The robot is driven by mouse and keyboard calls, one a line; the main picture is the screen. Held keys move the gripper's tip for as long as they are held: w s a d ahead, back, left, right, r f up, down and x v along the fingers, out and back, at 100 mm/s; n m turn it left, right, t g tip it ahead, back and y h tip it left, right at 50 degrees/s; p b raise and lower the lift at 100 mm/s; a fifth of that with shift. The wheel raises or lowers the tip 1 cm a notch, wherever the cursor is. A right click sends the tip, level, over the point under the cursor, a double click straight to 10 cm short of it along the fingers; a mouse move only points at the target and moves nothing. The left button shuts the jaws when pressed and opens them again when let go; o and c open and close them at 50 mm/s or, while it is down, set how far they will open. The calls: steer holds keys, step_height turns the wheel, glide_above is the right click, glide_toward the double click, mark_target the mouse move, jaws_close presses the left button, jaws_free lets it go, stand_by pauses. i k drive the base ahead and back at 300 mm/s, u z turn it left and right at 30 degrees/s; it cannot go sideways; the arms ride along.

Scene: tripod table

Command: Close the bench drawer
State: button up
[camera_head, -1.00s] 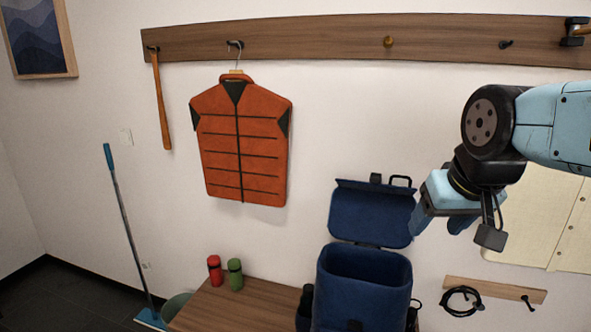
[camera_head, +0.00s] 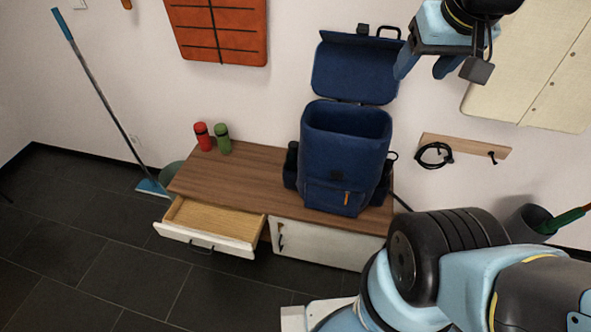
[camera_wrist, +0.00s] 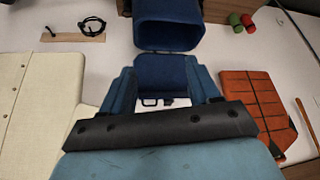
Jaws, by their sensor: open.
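The bench (camera_head: 262,190) is a low wooden-topped unit with white fronts, standing against the wall in the head view. Its drawer (camera_head: 205,243) at the left is pulled out, and its bare wooden inside shows. The drawer front is white with a dark handle (camera_head: 203,247). My gripper (camera_head: 422,72) is high at the upper right of the head view, above and right of the bench and far from the drawer. In the wrist view its two blue fingers (camera_wrist: 165,95) stand apart with nothing held between them. The drawer is not visible in the wrist view.
An open blue backpack (camera_head: 343,165) stands on the bench, also seen in the wrist view (camera_wrist: 168,35). Red (camera_head: 203,136) and green (camera_head: 222,139) bottles stand at the bench's back left. A mop (camera_head: 105,105) leans left. The dark floor (camera_head: 90,240) before the drawer is clear.

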mark_target(223, 228)
steer(key=u, duration=1.6)
steer(key=k, duration=0.85)
steer(key=i, duration=0.85)
steer(key=z, duration=0.05)
